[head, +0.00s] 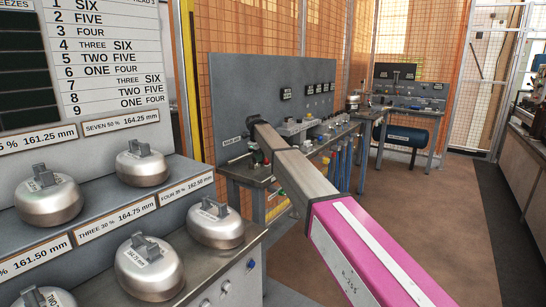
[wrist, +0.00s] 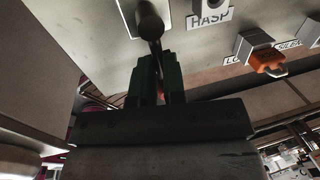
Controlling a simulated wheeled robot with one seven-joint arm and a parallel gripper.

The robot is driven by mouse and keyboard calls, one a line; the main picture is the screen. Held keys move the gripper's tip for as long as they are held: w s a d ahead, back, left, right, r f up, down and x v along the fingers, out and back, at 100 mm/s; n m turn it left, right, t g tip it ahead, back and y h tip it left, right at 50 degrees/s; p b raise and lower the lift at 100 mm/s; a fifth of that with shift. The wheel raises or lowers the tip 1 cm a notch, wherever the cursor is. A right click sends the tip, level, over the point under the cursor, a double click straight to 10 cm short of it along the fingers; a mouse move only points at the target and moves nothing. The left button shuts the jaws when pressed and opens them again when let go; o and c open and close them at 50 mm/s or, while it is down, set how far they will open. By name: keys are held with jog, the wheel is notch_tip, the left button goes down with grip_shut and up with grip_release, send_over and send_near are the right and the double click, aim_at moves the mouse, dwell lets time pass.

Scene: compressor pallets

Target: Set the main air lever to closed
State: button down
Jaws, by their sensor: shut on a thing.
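In the wrist view, the main air lever (wrist: 150,24) is a dark rounded pivot with a thin arm running down between my green fingers. My gripper (wrist: 157,72) is shut on this arm. A small bit of red shows between the fingers, and the rest of the lever's end is hidden by them. In the head view, my gripper (head: 260,157) is at the left end of the grey panel, by a small label (head: 233,141) that seems to read main air. The lever is too small to make out there.
A HASP label (wrist: 211,18) and an orange padlock-like piece (wrist: 268,60) are right of the lever. The workbench (head: 240,171) holds several fittings, with blue and yellow parts hanging at its front. Silver stones (head: 150,265) stand on the near left rack. Brown floor (head: 430,210) is clear at right.

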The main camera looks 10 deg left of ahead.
jog(key=shift+s+d, duration=0.1)
jog(key=shift+d, duration=0.15)
dwell(0.3)
jog(key=c, duration=1.2)
grip_release()
jog(key=shift+a+r, duration=0.1)
jog(key=shift+r, duration=0.3)
jog(key=r, duration=0.3)
jog(key=s+r, duration=0.1)
jog(key=r, duration=0.2)
jog(key=s+r, duration=0.1)
jog(key=r, duration=0.3)
jog(key=shift+a, duration=0.35)
jog(key=shift+f, duration=0.15)
